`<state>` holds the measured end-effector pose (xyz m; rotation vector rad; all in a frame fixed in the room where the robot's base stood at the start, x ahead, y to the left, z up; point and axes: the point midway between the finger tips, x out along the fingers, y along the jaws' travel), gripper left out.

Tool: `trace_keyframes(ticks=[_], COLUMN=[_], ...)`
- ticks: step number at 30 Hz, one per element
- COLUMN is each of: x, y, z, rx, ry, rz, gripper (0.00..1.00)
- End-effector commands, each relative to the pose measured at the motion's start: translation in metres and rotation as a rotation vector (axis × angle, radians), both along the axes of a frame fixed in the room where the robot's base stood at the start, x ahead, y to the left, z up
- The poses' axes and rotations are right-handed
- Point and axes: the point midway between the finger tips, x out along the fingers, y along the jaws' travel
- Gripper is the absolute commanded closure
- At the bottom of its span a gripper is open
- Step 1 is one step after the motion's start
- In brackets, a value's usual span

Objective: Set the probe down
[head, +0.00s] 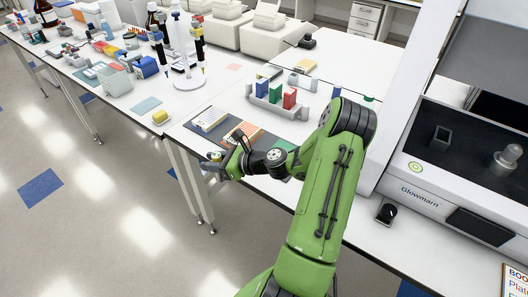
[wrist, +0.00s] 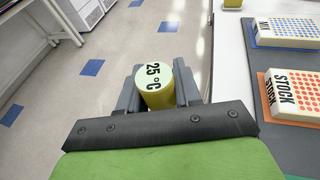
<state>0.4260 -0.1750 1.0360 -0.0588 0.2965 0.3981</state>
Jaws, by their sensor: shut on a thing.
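The probe is a short yellow cylinder with a pale top marked "25 °C" (wrist: 154,80). My gripper (wrist: 158,92) is shut on it, with grey fingers on both sides in the wrist view. The probe's lower end is hidden.
A plate marked "STOCK" (wrist: 292,95) lies on an orange mat right of my gripper. Another plate (wrist: 290,30) lies on a blue mat beyond. A small yellow item (head: 160,117) stands near the bench edge. A grey rack with coloured blocks (head: 275,104) stands farther back.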

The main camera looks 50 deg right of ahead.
Motion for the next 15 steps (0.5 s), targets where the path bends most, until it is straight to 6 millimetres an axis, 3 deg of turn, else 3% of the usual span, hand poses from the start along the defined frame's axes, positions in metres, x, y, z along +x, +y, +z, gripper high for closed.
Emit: trace_keyframes(ticks=[1, 9, 12, 15], x=[-0.002, -0.039, -0.056, -0.066], y=[-0.025, -0.156, -0.186, -0.201], z=[0.004, 0.043, 0.054, 0.063], rx=[-0.009, -0.019, -0.015, -0.009], ry=[-0.004, -0.009, -0.008, -0.005], rz=[-0.072, -0.500, -0.616, -0.679], gripper=[0.98, 0.98, 0.98, 0.98])
